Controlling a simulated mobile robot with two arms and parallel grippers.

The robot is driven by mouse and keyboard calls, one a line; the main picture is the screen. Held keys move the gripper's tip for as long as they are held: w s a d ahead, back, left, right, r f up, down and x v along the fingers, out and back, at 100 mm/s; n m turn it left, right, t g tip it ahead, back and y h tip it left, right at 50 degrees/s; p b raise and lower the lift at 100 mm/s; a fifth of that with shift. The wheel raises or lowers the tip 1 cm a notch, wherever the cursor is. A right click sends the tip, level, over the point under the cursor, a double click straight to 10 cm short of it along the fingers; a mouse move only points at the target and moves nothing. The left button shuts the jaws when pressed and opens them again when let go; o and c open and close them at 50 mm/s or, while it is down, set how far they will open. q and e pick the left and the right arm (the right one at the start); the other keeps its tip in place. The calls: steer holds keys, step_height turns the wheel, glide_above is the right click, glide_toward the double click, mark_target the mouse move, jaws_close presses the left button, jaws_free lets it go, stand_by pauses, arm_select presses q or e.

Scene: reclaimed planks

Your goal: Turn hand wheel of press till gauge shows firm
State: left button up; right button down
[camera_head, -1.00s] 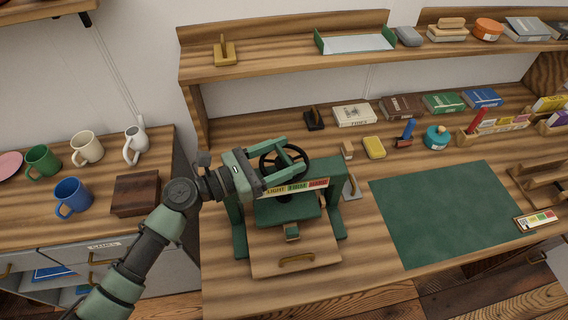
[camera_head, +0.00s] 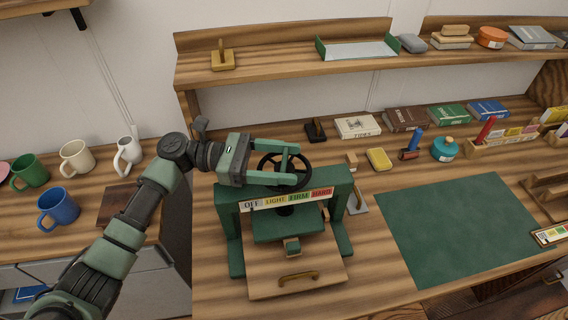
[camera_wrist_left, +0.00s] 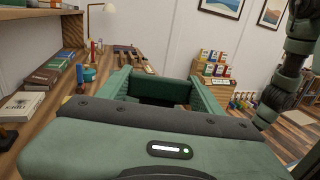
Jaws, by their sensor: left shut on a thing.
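The green press (camera_head: 341,186) stands on the wooden bench, with a black hand wheel (camera_head: 263,160) on top. Its front gauge strip (camera_head: 290,198) reads OFF, LIGHT, FIRM and HARD from left to right; I cannot make out for certain where its pointer stands. My left gripper (camera_head: 296,165) comes in from the left, its two green fingers over the wheel, shut on it. In the left wrist view the fingers (camera_wrist_left: 165,88) show, but the wheel is mostly hidden. Below the strip is the green pressing plate (camera_head: 285,224), above a wooden base board (camera_head: 290,283). My right gripper is not in view.
A green mat (camera_head: 450,225) lies right of the press. A yellow block (camera_head: 378,159), a teal pot (camera_head: 444,149) and several books (camera_head: 405,118) stand behind. A shelf (camera_head: 290,62) runs above.

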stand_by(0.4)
arm_select(q)
steer(key=o, duration=1.4)
steer(key=shift+c, duration=0.2)
steer(key=a, duration=0.2)
steer(key=a+b, duration=0.1)
steer(key=a, duration=0.1)
steer(key=w+a+b, duration=0.1)
steer(key=a, duration=0.2)
steer(key=shift+f, duration=0.1)
steer(key=shift+a, duration=0.35)
